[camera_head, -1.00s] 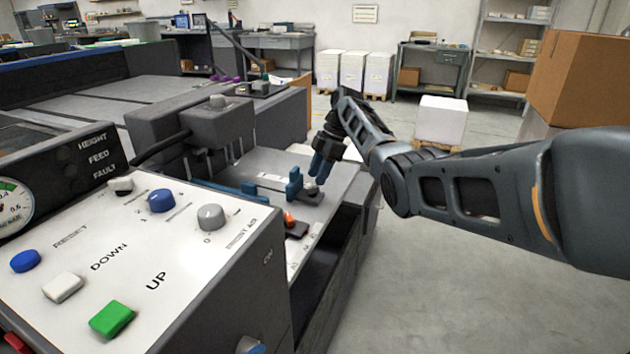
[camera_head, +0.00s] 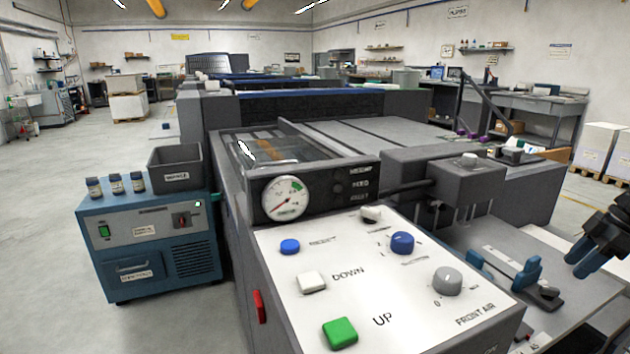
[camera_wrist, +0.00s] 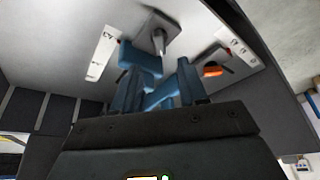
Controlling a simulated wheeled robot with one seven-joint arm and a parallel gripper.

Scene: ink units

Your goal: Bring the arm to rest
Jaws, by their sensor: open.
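My gripper (camera_head: 590,262) is at the right edge in the head view, above the feed table (camera_head: 580,320), with its blue fingers pointing down and left. Most of my arm is outside that view. In the wrist view the blue fingers (camera_wrist: 160,92) are apart, and nothing shows held between them. A blue clamp-like part (camera_head: 527,275) stands on the feed table to the left of the gripper. I see a gap between it and the fingers in the head view.
The white control panel (camera_head: 375,290) with buttons, knobs and a gauge (camera_head: 284,198) fills the front. A teal cabinet (camera_head: 150,240) with small bottles and a grey bin (camera_head: 176,168) stands left. Open floor (camera_head: 45,220) lies at far left.

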